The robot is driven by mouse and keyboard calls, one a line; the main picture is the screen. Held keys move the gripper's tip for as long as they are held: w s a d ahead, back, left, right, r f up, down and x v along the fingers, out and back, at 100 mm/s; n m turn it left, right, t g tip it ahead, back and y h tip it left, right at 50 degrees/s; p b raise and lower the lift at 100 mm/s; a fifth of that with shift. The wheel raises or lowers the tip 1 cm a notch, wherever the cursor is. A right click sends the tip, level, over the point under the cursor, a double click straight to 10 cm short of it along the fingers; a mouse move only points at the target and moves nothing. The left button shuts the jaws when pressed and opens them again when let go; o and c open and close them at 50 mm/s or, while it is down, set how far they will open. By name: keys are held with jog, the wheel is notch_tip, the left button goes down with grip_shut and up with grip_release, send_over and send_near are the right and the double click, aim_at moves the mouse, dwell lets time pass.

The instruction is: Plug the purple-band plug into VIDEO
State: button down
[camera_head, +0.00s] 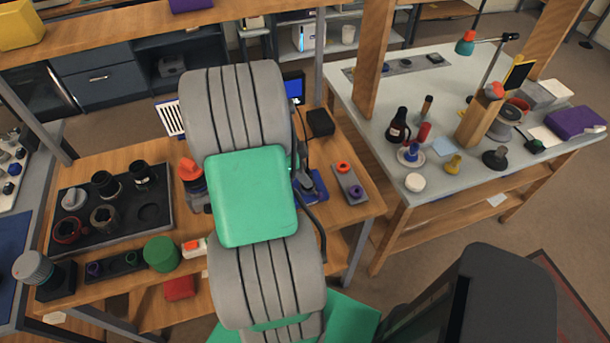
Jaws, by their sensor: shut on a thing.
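My grey and green arm fills the middle of the view, and my gripper is hidden behind it. A grey block (349,185) on the wooden bench, right of my arm, carries an orange-ringed piece (343,167) and a purple-ringed piece (355,192). I cannot tell whether the purple-ringed piece is the purple-band plug. No VIDEO label is readable. A black box (320,123) and a small blue-lit screen (294,90) stand at the bench's back, partly behind my arm.
A black tray (115,243) of lens parts lies on the left of the bench. A green cylinder (161,254) and an orange-topped jar (190,172) stand close to my arm. The right-hand table (383,92) holds bottles, a lamp and a wooden block. Floor shows between the tables.

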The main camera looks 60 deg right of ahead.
dwell(0.4)
jog(key=shift+f+b, duration=0.35)
jog(key=shift+b, duration=0.15)
jog(key=shift+a+f+b, duration=0.1)
jog(key=shift+f+b, duration=0.6)
jog(key=shift+b, duration=0.1)
dwell(1.0)
jog(key=c, duration=1.3)
grip_release()
jog(key=shift+o, duration=0.8)
jog(key=shift+r, duration=0.2)
jog(key=v, duration=0.7)
jog(key=shift+w+r+b, duration=0.15)
jog(key=shift+r+b, duration=0.2)
jog(key=shift+a, duration=0.1)
